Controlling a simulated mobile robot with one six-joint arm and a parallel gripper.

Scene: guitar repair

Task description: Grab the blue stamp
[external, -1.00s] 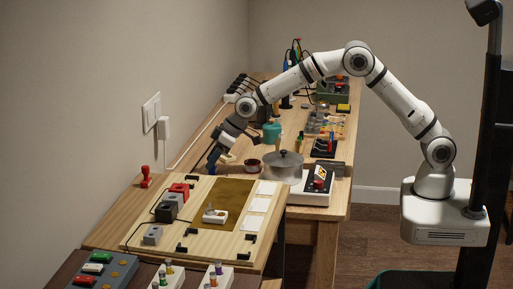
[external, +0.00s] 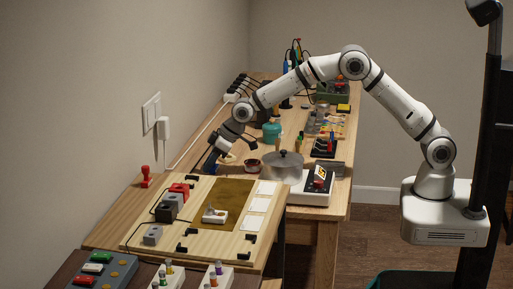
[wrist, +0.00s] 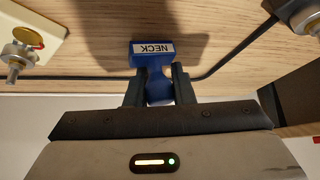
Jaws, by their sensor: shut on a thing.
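The blue stamp (wrist: 154,50) has a white label reading "NECK" and shows in the wrist view between my two fingers. My gripper (wrist: 159,80) is shut on its narrower blue handle. In the external view the stamp (external: 211,160) is a small blue patch at the fingertips of my gripper (external: 213,158), over the left side of the wooden table. The stamp's underside is hidden, and I cannot tell whether it touches the table.
A red stamp (external: 146,177) stands near the wall to the left. A small dark red bowl (external: 252,165) and a metal pot (external: 283,166) lie to the right of my gripper. A wooden board (external: 190,244) with blocks is in front. A dark cable (wrist: 225,66) runs behind the stamp.

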